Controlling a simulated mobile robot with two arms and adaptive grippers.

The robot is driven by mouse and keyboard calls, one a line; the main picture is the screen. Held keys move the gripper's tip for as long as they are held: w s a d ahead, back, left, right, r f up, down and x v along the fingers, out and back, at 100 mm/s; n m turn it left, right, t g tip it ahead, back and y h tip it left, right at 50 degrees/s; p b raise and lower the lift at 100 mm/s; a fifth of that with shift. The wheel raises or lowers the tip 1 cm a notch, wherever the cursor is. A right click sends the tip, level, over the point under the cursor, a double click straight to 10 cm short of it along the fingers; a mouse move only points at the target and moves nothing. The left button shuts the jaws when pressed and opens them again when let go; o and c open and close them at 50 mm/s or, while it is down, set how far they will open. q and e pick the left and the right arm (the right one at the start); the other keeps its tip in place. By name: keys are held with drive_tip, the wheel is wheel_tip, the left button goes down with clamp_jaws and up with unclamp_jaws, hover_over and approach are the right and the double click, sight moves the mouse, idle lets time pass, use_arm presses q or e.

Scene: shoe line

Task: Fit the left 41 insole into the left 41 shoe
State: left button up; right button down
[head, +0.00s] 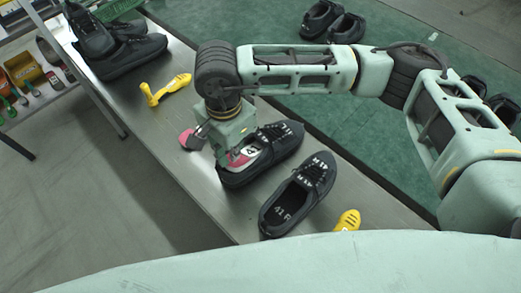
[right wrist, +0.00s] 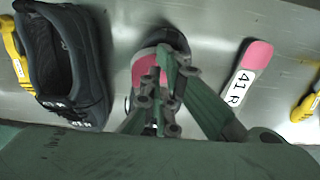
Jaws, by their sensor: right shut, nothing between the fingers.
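The left 41 shoe (head: 284,139) is black and lies on the bench below my right gripper. The left 41 insole (head: 250,154), pink with a white label, is in the shoe's opening, partly hidden by the gripper. Its pink end also shows in the right wrist view (right wrist: 147,68). My right gripper (head: 228,158) is over the heel end of the shoe. In the right wrist view its fingers (right wrist: 171,65) are together, with nothing held, in front of the insole. I cannot tell whether they touch it. My left gripper is not in view.
The 41 R shoe (head: 297,197) stands beside the left one, near the front. The 41 R insole (right wrist: 244,75) lies on the bench at the other side. Yellow pieces (head: 167,89) (head: 347,220) lie at both ends. More dark shoes (head: 122,57) stand at the far left.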

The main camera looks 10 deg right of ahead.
drive_tip(key=shift+d+f+b, duration=0.15)
drive_tip(key=shift+f+b, duration=0.2)
drive_tip(key=shift+f, duration=0.05)
idle(0.4)
drive_tip(key=shift+r, duration=0.1)
drive_tip(key=shift+w+r+p, duration=0.1)
drive_tip(key=shift+r+p, duration=0.5)
drive_tip(key=shift+r, duration=0.75)
wheel_tip(320, 180, up, 8)
drive_tip(key=p, duration=0.3)
drive_tip(key=shift+r, duration=0.25)
